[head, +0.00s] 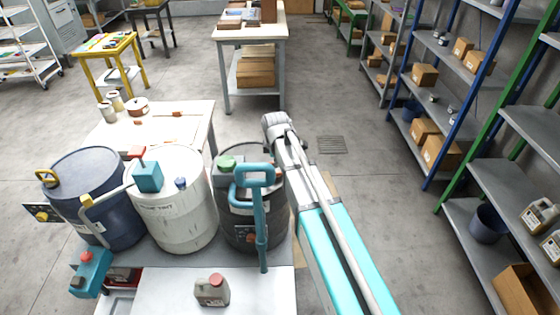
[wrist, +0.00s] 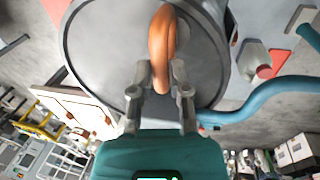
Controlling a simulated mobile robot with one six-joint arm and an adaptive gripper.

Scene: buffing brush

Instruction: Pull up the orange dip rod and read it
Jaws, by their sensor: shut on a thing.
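In the wrist view the orange dip rod (wrist: 160,38) shows as a thick orange loop in front of a round grey drum top. My gripper (wrist: 162,78) has its two grey fingers on either side of the loop's lower end and is shut on it. Any shaft of the rod below the loop is hidden, and no marks to read show. In the head view my arm reaches to the right side of the dark drum (head: 238,225); I cannot make out my fingers or the orange loop there.
A blue drum (head: 95,205) and a white drum (head: 180,220) stand left of the dark one. A teal pump (head: 254,175) rises near my arm; a teal hose (wrist: 270,95) crosses the wrist view's right. A grey jug (head: 212,291) stands in front. Floor lies open right of my arm.

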